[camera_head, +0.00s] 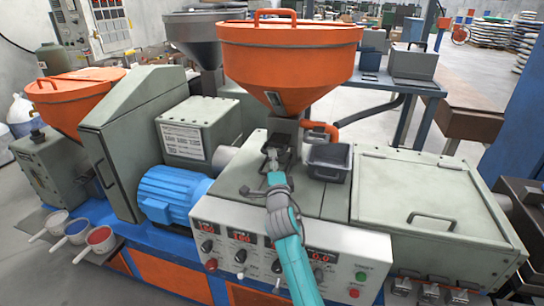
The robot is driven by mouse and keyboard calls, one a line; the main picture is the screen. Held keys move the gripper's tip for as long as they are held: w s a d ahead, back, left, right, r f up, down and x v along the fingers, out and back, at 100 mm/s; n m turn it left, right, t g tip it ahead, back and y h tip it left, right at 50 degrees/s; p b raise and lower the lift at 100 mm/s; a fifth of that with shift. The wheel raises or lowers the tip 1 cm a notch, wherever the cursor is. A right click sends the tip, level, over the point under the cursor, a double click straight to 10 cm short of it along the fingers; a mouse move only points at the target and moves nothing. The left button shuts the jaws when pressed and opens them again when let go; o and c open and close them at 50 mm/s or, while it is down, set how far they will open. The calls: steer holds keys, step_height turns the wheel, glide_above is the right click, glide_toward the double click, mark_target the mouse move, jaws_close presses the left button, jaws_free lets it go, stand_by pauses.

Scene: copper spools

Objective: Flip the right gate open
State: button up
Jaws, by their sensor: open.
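The gate on the right is a flat grey-green cover (425,190) on the machine's right part. It looks closed, lying level with the top, with a dark bar handle (432,217) near its front edge. My teal arm reaches up from the bottom middle over the control panel. My gripper (271,153) is at the arm's far end, small in the picture, near the dark hopper base and well left of the cover and its handle. It is open, and I see nothing held in it. I cannot tell whether it touches the hopper base.
A large orange hopper (290,60) rises above my gripper. A small dark open bin (328,160) stands between the gripper and the cover. A control panel (265,245) with knobs and red displays is in front. A blue motor (170,193) is at left.

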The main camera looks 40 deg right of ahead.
steer(key=v, duration=0.8)
steer(key=shift+s, duration=0.2)
steer(key=shift+a, duration=0.2)
